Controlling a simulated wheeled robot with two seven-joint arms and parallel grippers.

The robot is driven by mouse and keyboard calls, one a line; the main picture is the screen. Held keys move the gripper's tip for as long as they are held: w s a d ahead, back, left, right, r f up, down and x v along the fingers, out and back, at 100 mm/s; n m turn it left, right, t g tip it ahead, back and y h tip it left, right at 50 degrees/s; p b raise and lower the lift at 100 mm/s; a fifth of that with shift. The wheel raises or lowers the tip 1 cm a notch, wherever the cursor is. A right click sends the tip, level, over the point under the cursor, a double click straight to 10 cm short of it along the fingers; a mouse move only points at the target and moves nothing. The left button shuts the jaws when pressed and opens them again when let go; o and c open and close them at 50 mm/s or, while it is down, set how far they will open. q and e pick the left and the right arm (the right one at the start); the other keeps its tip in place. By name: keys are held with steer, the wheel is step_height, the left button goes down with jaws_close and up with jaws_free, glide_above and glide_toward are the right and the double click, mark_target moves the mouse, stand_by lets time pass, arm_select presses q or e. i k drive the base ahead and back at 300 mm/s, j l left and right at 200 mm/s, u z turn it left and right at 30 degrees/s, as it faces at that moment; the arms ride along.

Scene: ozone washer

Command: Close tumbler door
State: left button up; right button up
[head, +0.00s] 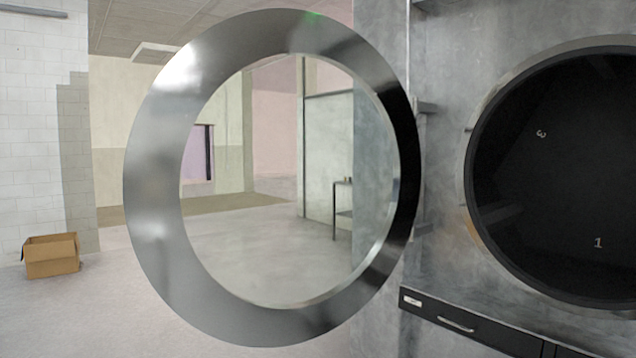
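The tumbler door (155,190) is a round, shiny metal ring with a clear window in the middle. It stands wide open, swung out to the left of the machine, and fills the centre of the head view. Its right edge is by the hinge brackets (424,107) on the machine's front. The tumbler opening (555,170) is a dark round drum mouth at the right, uncovered, with the numbers 3 and 1 inside; its right side is cut off by the frame. Neither of my grippers is in view.
Below the opening is a dark drawer panel (490,335) with a metal handle (456,324). A cardboard box (51,256) sits on the floor at the far left. A small table (343,200) shows through the door's window. The floor left of the door is mostly clear.

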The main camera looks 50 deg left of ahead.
mark_target(162, 125)
steer(key=k+j, duration=0.1)
steer(key=j, duration=0.55)
steer(key=k+j+z, duration=0.1)
steer(key=j, duration=0.6)
steer(key=k+j, duration=0.15)
steer(key=j, duration=0.5)
steer(key=k+j+z, duration=0.15)
steer(key=j, duration=0.55)
steer(key=k+j, duration=0.15)
steer(key=j, duration=0.5)
steer(key=k+j+z, duration=0.1)
steer(key=j, duration=0.55)
steer(key=k+j, duration=0.25)
steer(key=j, duration=0.35)
steer(key=k+j+z, duration=0.1)
steer(key=j, duration=0.55)
steer(key=k, duration=0.05)
